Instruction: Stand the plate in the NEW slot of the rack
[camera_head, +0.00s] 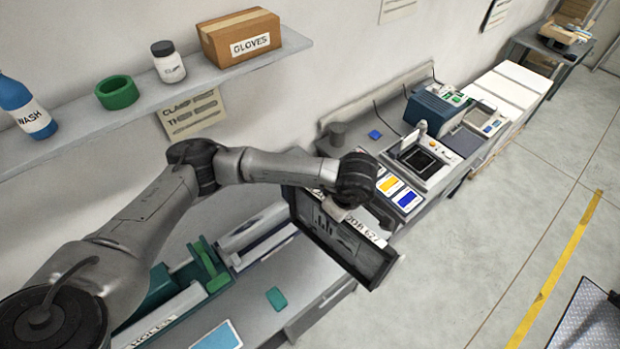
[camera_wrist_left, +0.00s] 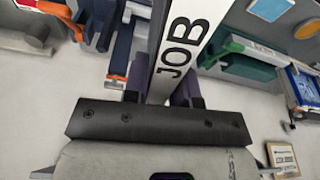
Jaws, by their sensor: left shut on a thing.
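The plate (camera_head: 335,228) is a dark panel with raised marks and a white strip lettered like "JOB 62" along its upper edge. My left gripper (camera_head: 350,210) is shut on that edge and holds the plate tilted in the air beyond the bench's front side. In the left wrist view the strip of the plate (camera_wrist_left: 181,50), reading "JOB", stands between the two fingers of the gripper (camera_wrist_left: 160,92). I cannot make out a NEW label or tell for sure which fixture is the rack; my arm and the plate hide part of the bench. My right gripper is not in view.
On the near bench are a green device (camera_head: 208,268) and a small green block (camera_head: 276,298). Beyond the plate are colour panels (camera_head: 388,185) and a white-framed unit (camera_head: 425,155). A shelf (camera_head: 110,112) holds a box, jar, green ring and bottle.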

